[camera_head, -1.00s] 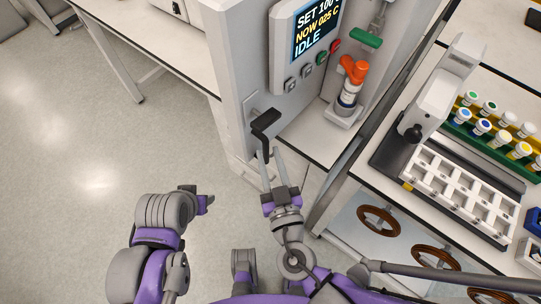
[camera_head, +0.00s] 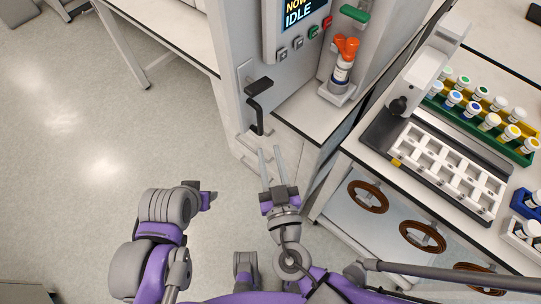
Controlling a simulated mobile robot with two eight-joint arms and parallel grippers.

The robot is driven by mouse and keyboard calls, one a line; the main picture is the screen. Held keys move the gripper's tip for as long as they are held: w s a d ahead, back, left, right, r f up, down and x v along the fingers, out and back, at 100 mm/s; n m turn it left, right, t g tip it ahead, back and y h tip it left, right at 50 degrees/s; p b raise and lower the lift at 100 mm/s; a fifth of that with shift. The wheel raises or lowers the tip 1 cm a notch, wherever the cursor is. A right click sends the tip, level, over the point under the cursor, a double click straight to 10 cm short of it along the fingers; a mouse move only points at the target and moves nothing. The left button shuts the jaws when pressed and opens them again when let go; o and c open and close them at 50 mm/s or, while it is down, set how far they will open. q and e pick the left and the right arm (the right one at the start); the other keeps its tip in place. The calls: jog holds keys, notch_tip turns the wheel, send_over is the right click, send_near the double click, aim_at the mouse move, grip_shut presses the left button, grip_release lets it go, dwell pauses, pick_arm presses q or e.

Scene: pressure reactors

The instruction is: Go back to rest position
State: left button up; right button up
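My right gripper (camera_head: 271,157) is in the middle of the head view. Its two thin fingers are apart with nothing between them. The fingertips are just below a black handle (camera_head: 257,106) on the front of the grey reactor cabinet (camera_head: 231,60), and look apart from it. My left gripper (camera_head: 208,197) is at the lower left over the floor, small and partly hidden by its arm, and its fingers cannot be made out. The reactor's display reads IDLE, and its upper part is cut off by the frame.
At right, a bench carries a white rack (camera_head: 441,165) and a vial rack (camera_head: 485,117) with several capped vials. Brown rings (camera_head: 368,197) show below the bench.

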dwell(0.4)
jog(key=w+d+f+m+g+h+p, duration=0.1)
jog(key=w+d+f+m+g+h, duration=0.2)
jog(key=d, duration=0.4)
jog(key=d+f+g+h+p, duration=0.1)
jog(key=d+g+h+p, duration=0.1)
jog(key=d+h, duration=0.35)
jog(key=s+d+r+g+y+p, duration=0.1)
jog(key=s+d+g+y+p, duration=0.2)
jog(key=s+d+g, duration=0.3)
jog(key=shift+s+d+g+y, duration=0.15)
jog(key=shift+s+g+y, duration=0.45)
jog(key=shift+y, duration=0.15)
